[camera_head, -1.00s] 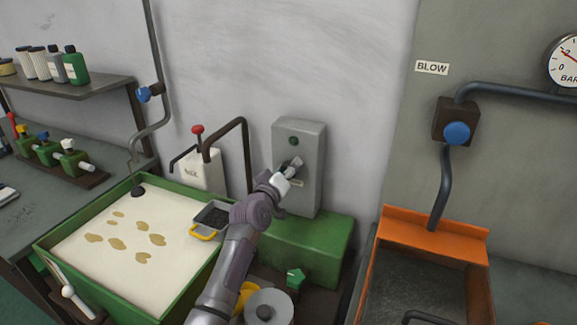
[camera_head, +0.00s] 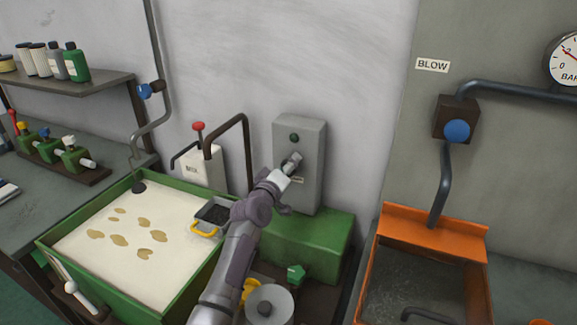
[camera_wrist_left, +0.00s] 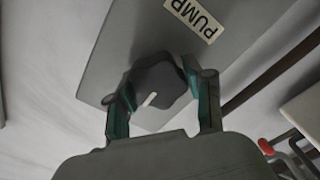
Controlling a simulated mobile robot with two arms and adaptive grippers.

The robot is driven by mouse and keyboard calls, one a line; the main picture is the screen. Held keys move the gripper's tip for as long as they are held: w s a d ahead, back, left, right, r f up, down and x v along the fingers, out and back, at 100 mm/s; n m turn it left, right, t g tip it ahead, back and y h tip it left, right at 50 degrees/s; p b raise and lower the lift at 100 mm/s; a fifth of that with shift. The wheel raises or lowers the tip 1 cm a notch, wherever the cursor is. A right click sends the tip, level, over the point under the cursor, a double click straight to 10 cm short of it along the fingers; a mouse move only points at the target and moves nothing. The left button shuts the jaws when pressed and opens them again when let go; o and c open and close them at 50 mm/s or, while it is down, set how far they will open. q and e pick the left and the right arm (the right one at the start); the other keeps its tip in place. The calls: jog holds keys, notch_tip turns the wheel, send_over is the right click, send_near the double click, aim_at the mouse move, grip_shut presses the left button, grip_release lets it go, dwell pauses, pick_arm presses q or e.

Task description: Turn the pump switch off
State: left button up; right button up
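The grey pump box (camera_head: 311,150) hangs on the wall, with a small dark green round part near its top. In the left wrist view its face carries a PUMP label (camera_wrist_left: 194,18). The pump switch (camera_wrist_left: 158,82) is a dark lobed knob with a white mark, which points toward the lower left there. My left gripper (camera_head: 292,162) is at the front of the box. In the wrist view its two teal-padded fingers (camera_wrist_left: 160,88) lie on either side of the knob and appear shut on it. In the head view the gripper hides most of the knob. My right gripper is not in view.
A green tray (camera_head: 120,300) with pale liquid stands at the left. A white canister (camera_head: 205,170) with a red-topped handle stands left of the box. A green block (camera_head: 315,245) lies below the box. An orange basin (camera_head: 435,230) stands at the right.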

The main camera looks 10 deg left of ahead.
pick_arm(q)
jog(key=o, duration=0.4)
jog(key=s, duration=0.4)
jog(key=s+a, duration=0.1)
jog(key=s, duration=0.3)
jog(key=s+a, duration=0.1)
jog(key=s, duration=0.2)
jog(key=shift+s+a, duration=0.15)
jog(key=shift+s, duration=0.25)
